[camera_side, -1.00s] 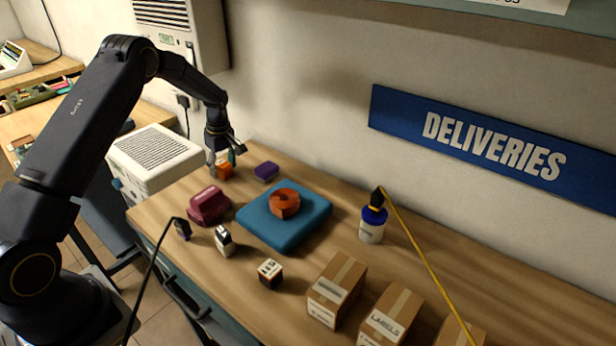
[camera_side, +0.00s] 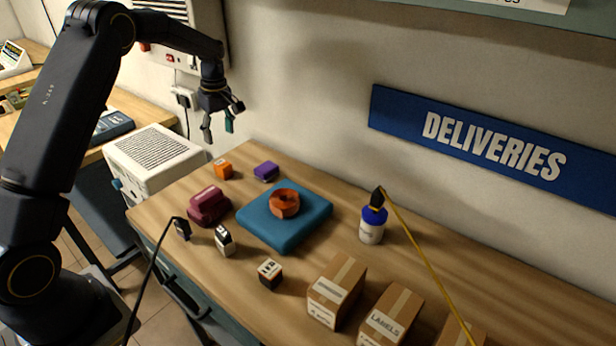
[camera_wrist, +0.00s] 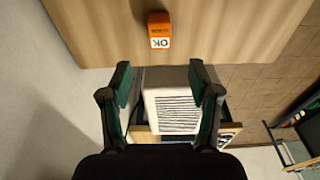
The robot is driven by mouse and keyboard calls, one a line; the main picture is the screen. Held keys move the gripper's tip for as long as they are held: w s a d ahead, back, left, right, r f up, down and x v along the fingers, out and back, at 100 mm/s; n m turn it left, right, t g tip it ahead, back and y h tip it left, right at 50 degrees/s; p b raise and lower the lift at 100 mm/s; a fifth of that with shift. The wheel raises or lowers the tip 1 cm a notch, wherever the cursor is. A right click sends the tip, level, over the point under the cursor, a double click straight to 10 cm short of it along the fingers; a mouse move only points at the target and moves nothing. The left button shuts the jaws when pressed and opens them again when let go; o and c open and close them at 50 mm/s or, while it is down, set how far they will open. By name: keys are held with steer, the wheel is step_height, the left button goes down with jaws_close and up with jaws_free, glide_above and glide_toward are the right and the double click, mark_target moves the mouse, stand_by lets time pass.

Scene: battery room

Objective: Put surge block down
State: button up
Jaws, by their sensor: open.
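A small orange block (camera_side: 221,170) sits on the far left end of the wooden table (camera_side: 330,285). In the wrist view the orange block (camera_wrist: 159,24) shows a white label reading OK. No surge marking can be read on it, but it is the block my gripper was at. My gripper (camera_side: 218,128) is open and empty, in the air above the orange block and clear of it. In the wrist view my gripper (camera_wrist: 160,76) has its fingers spread apart with nothing between them.
A purple block (camera_side: 266,172), a maroon object (camera_side: 208,206) and a blue pad (camera_side: 262,233) bearing an orange-brown ring (camera_side: 285,204) are nearby. Two small labelled blocks, a blue-capped bottle (camera_side: 371,232) and cartons stand to the right. A white vented unit (camera_side: 150,150) stands left.

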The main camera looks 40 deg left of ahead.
steer(key=s+d+r+m+t, duration=0.1)
steer(key=s+d+r+m, duration=0.35)
steer(key=d+r, duration=0.2)
steer(key=s+d+r+m+t, duration=0.1)
steer(key=s+d+r+m, duration=0.2)
steer(key=s+d+r, duration=0.35)
steer(key=s+d+m+t, duration=0.1)
steer(key=s+d+m, duration=0.1)
steer(key=s, duration=0.3)
steer(key=s+d+r+m+t+h, duration=0.1)
steer(key=s+d+m, duration=0.2)
steer(key=s+m, duration=0.2)
steer(key=s+d+m+t, duration=0.1)
steer(key=s+d+m, duration=0.2)
steer(key=s, duration=0.4)
steer(key=shift+s+d+r+t, duration=0.15)
steer(key=shift+d+r+t, duration=0.1)
steer(key=shift+r+t, duration=0.05)
